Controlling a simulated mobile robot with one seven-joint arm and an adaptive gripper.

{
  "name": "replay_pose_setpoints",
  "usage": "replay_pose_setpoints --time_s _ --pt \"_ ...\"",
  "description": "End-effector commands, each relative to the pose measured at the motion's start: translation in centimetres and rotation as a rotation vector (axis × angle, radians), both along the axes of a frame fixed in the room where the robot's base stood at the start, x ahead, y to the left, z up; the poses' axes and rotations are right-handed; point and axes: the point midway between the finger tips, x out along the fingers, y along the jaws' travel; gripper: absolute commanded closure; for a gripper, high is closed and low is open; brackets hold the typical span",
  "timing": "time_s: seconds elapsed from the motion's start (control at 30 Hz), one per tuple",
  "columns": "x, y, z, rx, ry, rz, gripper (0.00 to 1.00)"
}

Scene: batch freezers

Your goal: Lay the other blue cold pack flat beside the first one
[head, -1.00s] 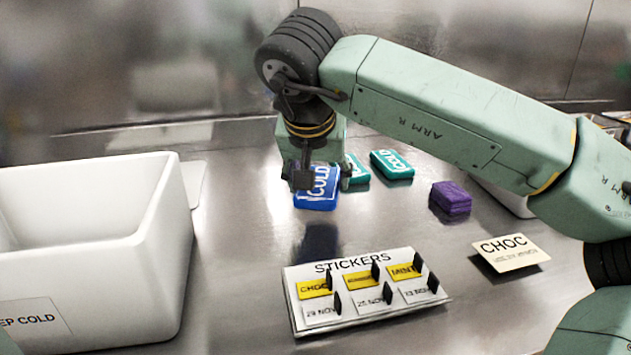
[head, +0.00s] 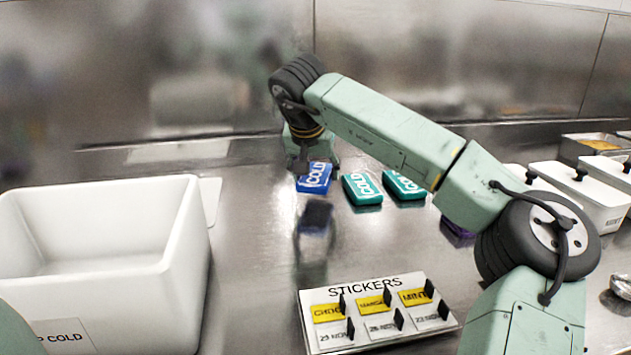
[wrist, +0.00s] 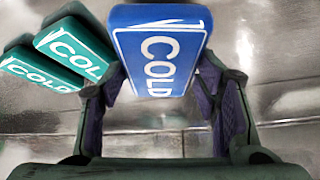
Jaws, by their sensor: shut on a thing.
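A blue cold pack (head: 314,178) marked COLD is held in my gripper (head: 303,164), which is shut on it. Its dark reflection lies apart below it, so it appears to be above the steel counter. In the wrist view the blue pack (wrist: 160,50) sits between the two fingers, lettered face toward the camera. A white box (head: 180,250) with a label ending in COLD stands at the left. Its far inner floor is partly hidden by its front wall. No second blue pack shows in these views.
Two green cold packs (head: 361,189) lie right of the blue one. A purple pack (head: 456,231) is mostly hidden behind my arm. A STICKERS board (head: 378,313) lies in front. White lidded tubs (head: 570,185) stand at the right. Counter between box and board is clear.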

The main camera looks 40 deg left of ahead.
Motion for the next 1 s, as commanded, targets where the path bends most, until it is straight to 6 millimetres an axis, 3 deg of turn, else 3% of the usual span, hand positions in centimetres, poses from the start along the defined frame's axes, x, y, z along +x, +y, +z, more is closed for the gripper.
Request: replay_pose_setpoints --time_s 0.27,0.63,0.67,0.93,1.0 --pt "0.2 0.3 -3.4 0.001 0.001 0.002 0.77" --pt "0.2 0.3 -3.9 0.0 -0.001 0.0 0.77" --pt "0.2 0.3 -3.9 0.001 0.0 0.001 0.42" --pt "0.2 0.3 -3.8 0.001 0.0 0.001 0.24" --pt "0.2 0.3 -3.8 0.001 0.0 0.001 0.24"
